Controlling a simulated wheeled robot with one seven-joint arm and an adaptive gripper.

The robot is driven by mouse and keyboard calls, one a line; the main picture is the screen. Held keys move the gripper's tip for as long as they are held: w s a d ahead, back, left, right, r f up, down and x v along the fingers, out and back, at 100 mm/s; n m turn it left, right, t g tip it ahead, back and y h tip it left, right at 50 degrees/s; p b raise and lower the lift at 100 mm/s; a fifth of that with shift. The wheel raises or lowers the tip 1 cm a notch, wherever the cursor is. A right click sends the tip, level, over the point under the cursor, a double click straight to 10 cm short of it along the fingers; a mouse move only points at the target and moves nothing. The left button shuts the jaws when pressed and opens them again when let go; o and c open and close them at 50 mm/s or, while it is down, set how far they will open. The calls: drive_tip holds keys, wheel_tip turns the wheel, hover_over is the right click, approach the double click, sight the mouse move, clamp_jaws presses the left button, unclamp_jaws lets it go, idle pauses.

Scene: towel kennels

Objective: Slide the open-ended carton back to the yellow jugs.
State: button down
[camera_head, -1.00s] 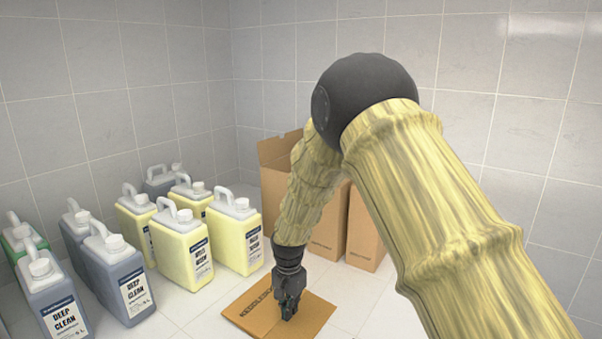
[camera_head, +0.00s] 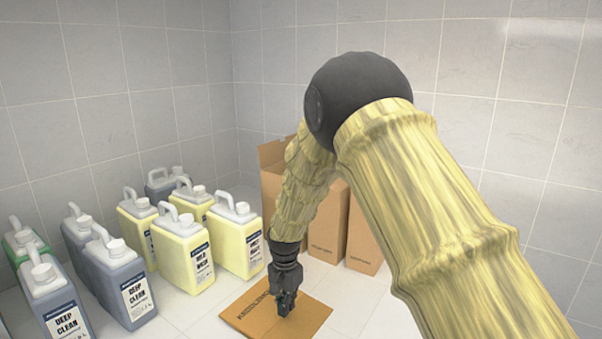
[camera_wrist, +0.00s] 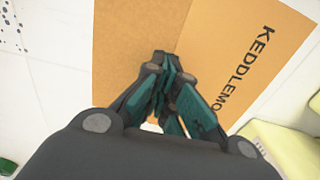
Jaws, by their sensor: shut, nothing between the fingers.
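A flat brown cardboard carton (camera_head: 306,315) with dark lettering lies on the floor, in front of the yellow jugs and to their right. It also shows in the wrist view (camera_wrist: 130,40), its lettered panel on the right. My gripper (camera_head: 284,308) points down at its middle, shut and empty; its fingertips (camera_wrist: 165,62) sit over the cardboard. I cannot tell whether they touch it. The yellow jugs (camera_head: 182,250) have white caps and stand left of the carton. One yellow jug (camera_head: 236,240) is closest to it, with a gap of floor between.
Taller brown cartons (camera_head: 328,225) stand upright behind my arm; one has raised open flaps (camera_head: 273,152). Grey-blue jugs (camera_head: 122,285) and a green one (camera_head: 22,240) stand at the left. Tiled walls close the corner. White floor is clear right of the flat carton.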

drive_tip(key=shift+r+p, duration=1.35)
drive_tip(key=shift+r, duration=1.35)
